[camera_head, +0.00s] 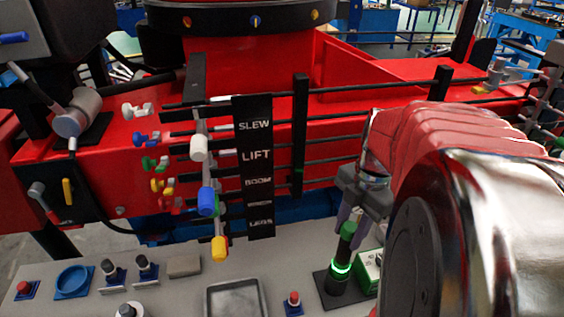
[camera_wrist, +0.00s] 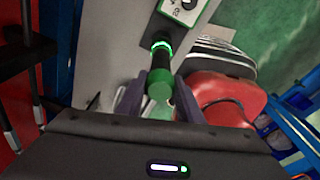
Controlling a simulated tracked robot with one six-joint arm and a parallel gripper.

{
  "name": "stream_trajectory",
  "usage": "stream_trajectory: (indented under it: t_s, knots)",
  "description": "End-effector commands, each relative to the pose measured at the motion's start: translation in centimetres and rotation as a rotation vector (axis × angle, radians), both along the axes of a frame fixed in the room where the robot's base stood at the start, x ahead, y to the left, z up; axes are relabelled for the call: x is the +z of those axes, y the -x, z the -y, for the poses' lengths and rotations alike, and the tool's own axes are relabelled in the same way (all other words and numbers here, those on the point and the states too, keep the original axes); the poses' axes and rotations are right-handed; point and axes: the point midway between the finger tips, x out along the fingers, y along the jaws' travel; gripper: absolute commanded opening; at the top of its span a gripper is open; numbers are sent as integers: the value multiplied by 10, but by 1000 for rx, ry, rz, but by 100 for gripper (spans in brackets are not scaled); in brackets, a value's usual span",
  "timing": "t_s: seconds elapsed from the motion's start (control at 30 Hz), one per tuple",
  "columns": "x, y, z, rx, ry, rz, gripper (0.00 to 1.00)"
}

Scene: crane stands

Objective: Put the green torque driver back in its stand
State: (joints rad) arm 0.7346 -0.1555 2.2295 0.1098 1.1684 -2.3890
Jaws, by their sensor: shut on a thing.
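The green torque driver (camera_head: 346,240) stands roughly upright, with a green cap and a dark grip. In the wrist view its green cap (camera_wrist: 160,86) is towards me, between the two fingers. My gripper (camera_head: 350,216) comes from above and is shut on the driver near its cap; the fingers also show in the wrist view (camera_wrist: 159,101). The black stand (camera_head: 333,291) is directly below, on the grey bench. A glowing green ring (camera_head: 340,267) shows where driver and stand meet. The driver's lower end is hidden, so I cannot tell how deep it sits.
A green-and-white box (camera_head: 369,269) stands close right of the stand. A red button (camera_head: 293,303) and a metal tray (camera_head: 235,300) lie to the left. A lever panel with a black label strip (camera_head: 255,166) rises behind. My arm covers the right side.

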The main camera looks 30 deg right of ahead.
Motion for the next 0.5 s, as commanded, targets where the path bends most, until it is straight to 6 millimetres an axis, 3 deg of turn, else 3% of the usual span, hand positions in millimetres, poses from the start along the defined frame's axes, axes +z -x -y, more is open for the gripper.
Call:
stream_trajectory:
  t_s: [0.5]
  knots:
    - [-12, 0, 0, 0, 1, 1, 0]
